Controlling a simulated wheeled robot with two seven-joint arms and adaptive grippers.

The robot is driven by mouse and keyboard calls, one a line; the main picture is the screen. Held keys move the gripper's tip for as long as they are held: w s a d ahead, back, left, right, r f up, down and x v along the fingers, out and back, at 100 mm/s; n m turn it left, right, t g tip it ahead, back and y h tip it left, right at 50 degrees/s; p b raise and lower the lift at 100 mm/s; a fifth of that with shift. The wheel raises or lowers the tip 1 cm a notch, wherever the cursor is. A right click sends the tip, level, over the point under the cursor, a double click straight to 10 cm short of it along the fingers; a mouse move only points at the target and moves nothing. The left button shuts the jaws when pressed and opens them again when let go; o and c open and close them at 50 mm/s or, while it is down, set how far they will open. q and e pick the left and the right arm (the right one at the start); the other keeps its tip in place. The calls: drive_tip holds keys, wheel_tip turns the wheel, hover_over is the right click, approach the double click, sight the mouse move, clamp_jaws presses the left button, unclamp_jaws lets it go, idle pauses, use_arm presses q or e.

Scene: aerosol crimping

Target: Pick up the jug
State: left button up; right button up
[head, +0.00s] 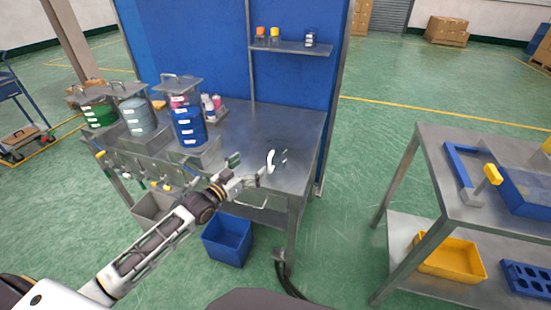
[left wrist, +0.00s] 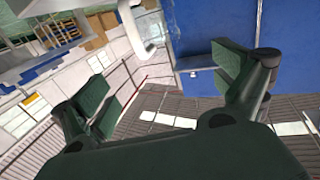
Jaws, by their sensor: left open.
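A pale, mostly see-through object with a white curved handle, seemingly the jug (head: 271,161), stands on the metal bench near its front right. Its body outline is hard to make out. My left gripper (head: 247,171) is just left of it in the head view, open and apart from the handle. In the left wrist view, the gripper (left wrist: 165,82) has its two green-padded fingers wide apart with nothing between the pads. A white curved piece, probably the jug's handle (left wrist: 145,32), shows beyond the fingers at the top. My right gripper is not in view.
The metal bench (head: 290,120) holds several coloured drums, including a blue drum (head: 188,126), on its left. A shelf (head: 292,47) with small bottles hangs on the blue panel. A blue bin (head: 227,240) sits below the bench front. A second metal table (head: 450,200) stands right.

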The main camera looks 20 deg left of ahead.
sight(270, 150)
use_arm(q)
drive_tip(key=shift+w, duration=0.1)
drive_tip(key=shift+x, duration=4.2)
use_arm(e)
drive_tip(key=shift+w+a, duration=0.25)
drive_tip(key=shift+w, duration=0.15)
use_arm(q)
drive_tip(key=shift+w+d+f, duration=0.1)
drive_tip(key=shift+w+d, duration=0.1)
drive_tip(key=shift+w, duration=0.3)
drive_tip(key=shift+b+x, duration=0.3)
drive_tip(key=shift+x, duration=1.25)
drive_tip(key=shift+w+d+f, duration=0.2)
drive_tip(key=shift+w+f, duration=0.05)
drive_tip(key=shift+w, duration=0.25)
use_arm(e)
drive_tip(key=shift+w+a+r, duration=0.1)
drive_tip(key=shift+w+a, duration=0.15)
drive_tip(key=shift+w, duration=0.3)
use_arm(q)
drive_tip(key=shift+c, duration=0.5)
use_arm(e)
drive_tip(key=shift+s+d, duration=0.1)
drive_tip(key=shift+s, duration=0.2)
